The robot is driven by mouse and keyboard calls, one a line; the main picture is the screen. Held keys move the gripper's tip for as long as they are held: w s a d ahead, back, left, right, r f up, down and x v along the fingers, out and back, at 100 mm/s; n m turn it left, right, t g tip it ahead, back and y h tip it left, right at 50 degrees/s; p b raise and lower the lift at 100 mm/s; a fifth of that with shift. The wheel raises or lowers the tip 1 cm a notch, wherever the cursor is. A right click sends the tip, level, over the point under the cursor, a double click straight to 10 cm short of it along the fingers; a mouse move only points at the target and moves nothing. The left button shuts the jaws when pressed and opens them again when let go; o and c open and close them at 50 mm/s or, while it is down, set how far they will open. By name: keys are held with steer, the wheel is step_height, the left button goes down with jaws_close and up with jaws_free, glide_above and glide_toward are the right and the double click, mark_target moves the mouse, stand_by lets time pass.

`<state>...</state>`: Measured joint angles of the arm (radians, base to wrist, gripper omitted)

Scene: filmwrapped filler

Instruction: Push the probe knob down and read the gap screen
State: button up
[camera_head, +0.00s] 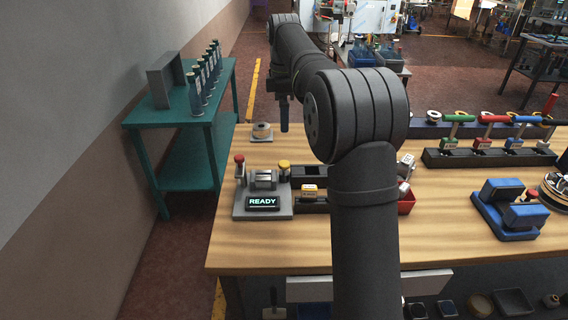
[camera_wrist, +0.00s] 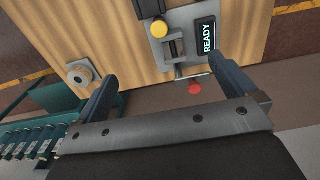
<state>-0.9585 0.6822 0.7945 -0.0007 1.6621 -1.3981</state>
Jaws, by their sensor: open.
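A grey gauge device (camera_head: 282,209) stands at the left front of the wooden bench. Its dark screen (camera_head: 263,203) reads READY and also shows in the wrist view (camera_wrist: 208,36). A red knob (camera_head: 239,161) tops a post at its left, and a yellow knob (camera_head: 284,164) tops a post at its right. Which one is the probe knob is not marked. In the wrist view, the red knob (camera_wrist: 195,88) appears between the open fingers, nearer the right one, and the yellow knob (camera_wrist: 158,29) is farther off. My gripper (camera_head: 284,128) is open and empty, above and beyond the device.
A round tan part (camera_head: 262,131) on a small plate sits behind the device. A teal side table (camera_head: 167,117) with several bottles stands left. Bare wood lies in front.

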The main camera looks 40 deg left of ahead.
step_height(320, 180, up, 2)
steer(key=shift+r, duration=0.1)
steer(key=shift+c, duration=0.4)
